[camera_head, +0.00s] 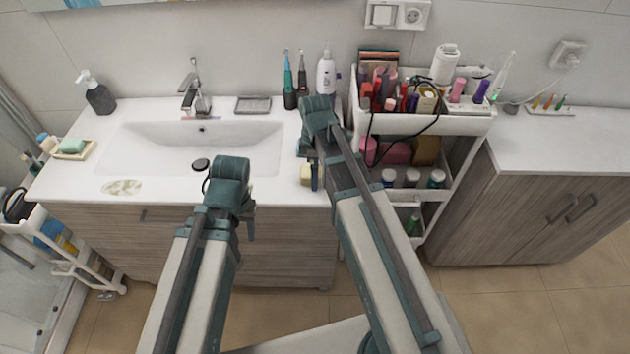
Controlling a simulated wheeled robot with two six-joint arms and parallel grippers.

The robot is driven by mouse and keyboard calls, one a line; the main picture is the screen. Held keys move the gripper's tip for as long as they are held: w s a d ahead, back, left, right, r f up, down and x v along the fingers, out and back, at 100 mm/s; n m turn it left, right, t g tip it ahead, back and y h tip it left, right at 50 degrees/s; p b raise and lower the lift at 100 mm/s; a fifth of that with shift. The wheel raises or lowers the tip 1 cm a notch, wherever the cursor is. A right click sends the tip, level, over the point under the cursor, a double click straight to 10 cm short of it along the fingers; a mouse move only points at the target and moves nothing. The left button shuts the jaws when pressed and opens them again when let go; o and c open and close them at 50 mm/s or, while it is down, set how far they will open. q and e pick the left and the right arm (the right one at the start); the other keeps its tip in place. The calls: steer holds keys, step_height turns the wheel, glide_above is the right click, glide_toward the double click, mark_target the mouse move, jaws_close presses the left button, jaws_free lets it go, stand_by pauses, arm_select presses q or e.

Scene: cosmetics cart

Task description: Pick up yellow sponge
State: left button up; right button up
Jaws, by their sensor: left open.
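A small yellow sponge (306,174) lies on the white counter near its front right edge, right beside my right arm, which may cover part of it. My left gripper (249,228) shows small below the bend of my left arm, in front of the counter and to the left of the sponge. It is open and apart from the sponge. My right gripper (315,180) is mostly hidden by its own arm, close to the sponge in the picture. I cannot tell whether it touches the sponge or how its jaws stand.
The white sink (150,150) fills the counter's middle, with a faucet (194,92) behind. A soap dispenser (98,95) and a green soap on a dish (72,146) stand left. Toothbrushes and a white bottle (326,75) stand at the back. A crowded white cart (440,123) stands right.

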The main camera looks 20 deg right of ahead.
steer(key=shift+c, duration=0.3)
steer(key=c, duration=1.3)
steer(key=shift+c, duration=0.2)
steer(key=shift+r+p, duration=0.45)
steer(key=shift+p, duration=0.2)
step_height(320, 180, up, 3)
steer(key=p, duration=0.2)
steer(key=shift+f+p, duration=0.1)
steer(key=shift+p, duration=0.25)
steer(key=s+a+r+p, duration=0.1)
steer(key=s+a, duration=1)
steer(key=shift+a, duration=0.35)
steer(key=shift+r, duration=0.1)
